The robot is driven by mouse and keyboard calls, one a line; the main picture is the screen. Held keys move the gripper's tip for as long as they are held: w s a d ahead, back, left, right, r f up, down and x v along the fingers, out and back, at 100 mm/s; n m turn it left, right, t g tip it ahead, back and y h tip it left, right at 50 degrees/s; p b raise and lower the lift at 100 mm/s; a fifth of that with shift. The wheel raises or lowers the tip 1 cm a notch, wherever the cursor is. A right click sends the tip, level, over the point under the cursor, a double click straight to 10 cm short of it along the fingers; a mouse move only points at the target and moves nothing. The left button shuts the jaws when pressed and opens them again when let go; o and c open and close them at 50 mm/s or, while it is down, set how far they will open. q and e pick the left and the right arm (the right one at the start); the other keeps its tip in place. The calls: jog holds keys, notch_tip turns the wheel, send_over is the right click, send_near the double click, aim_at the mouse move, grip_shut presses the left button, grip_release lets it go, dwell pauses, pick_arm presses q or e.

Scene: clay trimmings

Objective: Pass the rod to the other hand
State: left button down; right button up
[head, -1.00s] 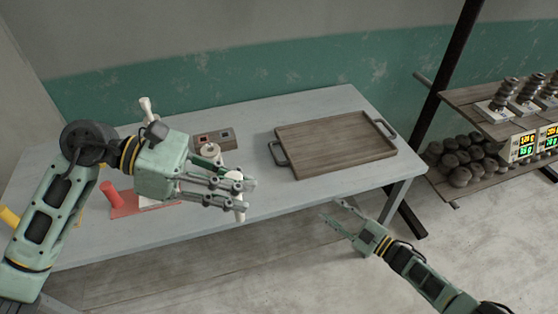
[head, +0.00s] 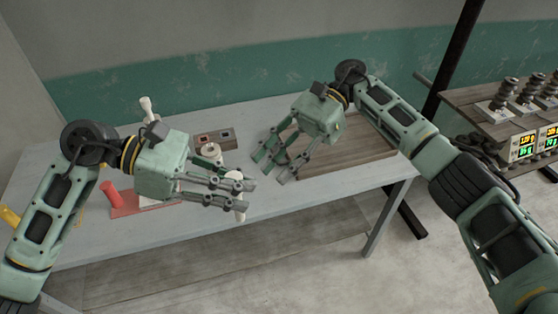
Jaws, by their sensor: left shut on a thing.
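The white rod (head: 239,215) is held upright in my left gripper (head: 246,194), which is shut on it over the front part of the table. The rod's upper end and lower end show, and the fingers hide its middle. My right gripper (head: 268,168) is open and empty. Its fingers point down and left, to the right of the rod and apart from it, over the table near the tray's left end.
A wooden tray (head: 345,162) lies on the grey table (head: 75,150), partly hidden by my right arm. A box with two openings (head: 228,138), a white spool (head: 211,150), a red piece (head: 110,190) and a pale knobbed piece (head: 147,104) are near my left gripper. A shelf (head: 470,97) stands right.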

aim_at(240, 217)
jog(key=x, duration=1.2)
jog(key=shift+d, duration=0.1)
grip_shut()
pick_arm(q)
jog(key=c, duration=1.4)
grip_release()
jog(key=shift+c, duration=0.2)
